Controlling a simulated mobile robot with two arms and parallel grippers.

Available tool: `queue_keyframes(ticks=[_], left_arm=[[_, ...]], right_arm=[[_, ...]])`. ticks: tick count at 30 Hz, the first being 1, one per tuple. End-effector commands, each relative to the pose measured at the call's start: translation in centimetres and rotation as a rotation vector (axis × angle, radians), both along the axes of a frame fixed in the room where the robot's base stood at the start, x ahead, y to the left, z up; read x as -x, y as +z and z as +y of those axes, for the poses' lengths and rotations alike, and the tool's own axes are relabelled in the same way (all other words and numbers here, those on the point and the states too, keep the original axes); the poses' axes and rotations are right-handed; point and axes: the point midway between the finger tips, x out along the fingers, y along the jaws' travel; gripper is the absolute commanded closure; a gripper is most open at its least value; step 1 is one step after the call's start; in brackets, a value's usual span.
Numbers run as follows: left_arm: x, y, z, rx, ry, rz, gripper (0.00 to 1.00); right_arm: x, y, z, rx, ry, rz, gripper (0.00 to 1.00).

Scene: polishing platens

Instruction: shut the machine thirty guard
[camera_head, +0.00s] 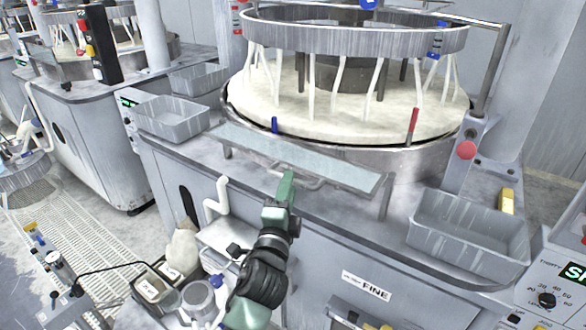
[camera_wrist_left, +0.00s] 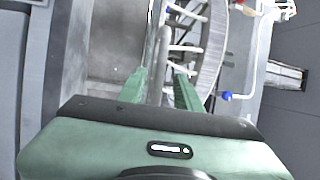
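The machine thirty guard (camera_head: 330,167) is a long, flat, pale see-through panel at the front of the big polishing machine, below the white platen (camera_head: 345,112). A bent bar handle (camera_head: 312,184) sits along its front edge. My left gripper (camera_head: 281,186) reaches up from below, its tips at the handle. In the left wrist view the two green fingers (camera_wrist_left: 160,85) stand apart, with a grey bar between them; I cannot tell if they touch it. My right gripper is not in view.
Grey trays stand on the machine top at left (camera_head: 172,118) and right (camera_head: 468,238). A red button (camera_head: 466,150) is on the right post. A control panel (camera_head: 550,290) is at lower right. Bottles and jars crowd the lower left. A white pipe (camera_head: 216,200) rises left of my gripper.

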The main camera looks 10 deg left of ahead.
Motion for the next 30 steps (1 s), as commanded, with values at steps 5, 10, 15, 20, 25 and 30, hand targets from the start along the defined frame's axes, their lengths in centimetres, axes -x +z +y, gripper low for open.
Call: queue_keyframes(ticks=[5, 10, 15, 20, 25, 30], left_arm=[[-3.1, 0.7, 0.0, 0.002, 0.0, 0.0, 0.66], [-5.0, 0.9, 0.0, 0.003, -0.001, 0.001, 0.66], [-5.7, 0.9, 0.0, 0.004, -0.002, 0.001, 0.66], [-5.7, 0.8, 0.0, 0.004, -0.002, 0.002, 0.66], [-5.7, 0.8, 0.0, 0.004, -0.002, 0.001, 1.0], [-5.7, 1.0, 0.0, 0.004, -0.002, -0.002, 1.0]], right_arm=[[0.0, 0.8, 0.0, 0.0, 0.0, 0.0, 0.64], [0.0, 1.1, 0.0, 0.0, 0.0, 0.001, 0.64], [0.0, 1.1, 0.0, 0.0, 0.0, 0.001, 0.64], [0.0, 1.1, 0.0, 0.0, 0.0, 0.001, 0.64], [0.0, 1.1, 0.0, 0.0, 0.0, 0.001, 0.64], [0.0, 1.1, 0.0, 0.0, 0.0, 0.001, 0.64]])
